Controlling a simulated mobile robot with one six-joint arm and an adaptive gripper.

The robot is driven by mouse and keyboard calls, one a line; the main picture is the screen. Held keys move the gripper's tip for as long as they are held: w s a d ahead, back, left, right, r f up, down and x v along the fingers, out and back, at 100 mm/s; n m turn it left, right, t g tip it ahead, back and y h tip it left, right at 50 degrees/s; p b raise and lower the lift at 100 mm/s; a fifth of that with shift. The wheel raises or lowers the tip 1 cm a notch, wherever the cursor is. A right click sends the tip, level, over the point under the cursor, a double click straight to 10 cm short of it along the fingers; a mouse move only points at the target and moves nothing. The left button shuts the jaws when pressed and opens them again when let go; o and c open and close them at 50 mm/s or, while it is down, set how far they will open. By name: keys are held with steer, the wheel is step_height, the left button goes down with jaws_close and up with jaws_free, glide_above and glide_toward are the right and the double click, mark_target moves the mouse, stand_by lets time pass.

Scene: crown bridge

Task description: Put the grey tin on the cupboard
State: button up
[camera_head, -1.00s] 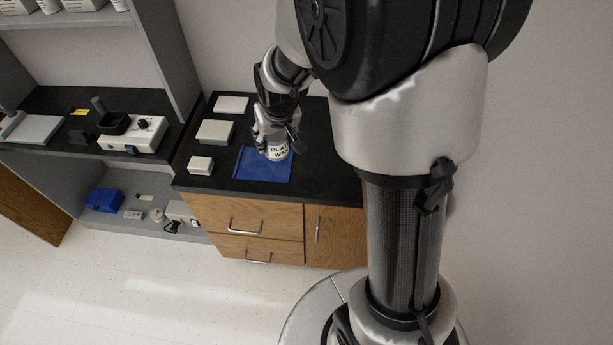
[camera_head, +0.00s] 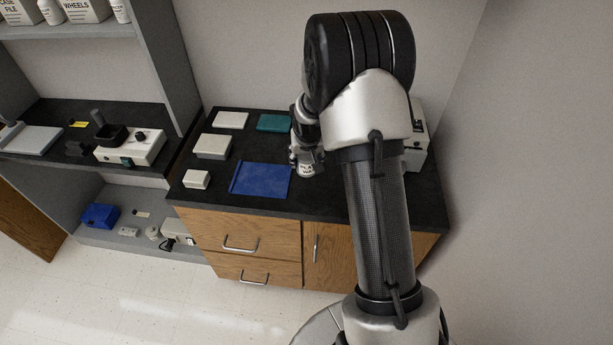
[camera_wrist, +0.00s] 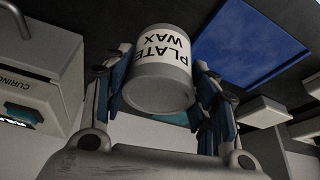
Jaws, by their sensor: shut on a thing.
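The grey tin (camera_head: 306,171), with a white label reading "PLATE WAX" in the wrist view (camera_wrist: 160,86), is held in my gripper (camera_head: 305,162). The two fingers press on its sides. The wooden cupboard (camera_head: 333,236) has a black top (camera_head: 216,189). The tin is over this top, just right of the blue mat (camera_head: 260,180). I cannot tell whether it touches the top. My arm hides part of the top behind and right of the tin.
White boxes (camera_head: 212,146) stand on the left of the black top, with a teal thing (camera_head: 273,122) at the back. A white unit (camera_head: 417,150), partly behind my arm, stands at the right; it shows "CURING" in the wrist view (camera_wrist: 30,85). Shelving stands at the left.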

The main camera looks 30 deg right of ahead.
mark_target(306, 172)
steer(key=shift+f+b, duration=1.1)
steer(key=shift+f, duration=2.15)
steer(key=shift+f, duration=0.15)
steer(key=o, duration=1.3)
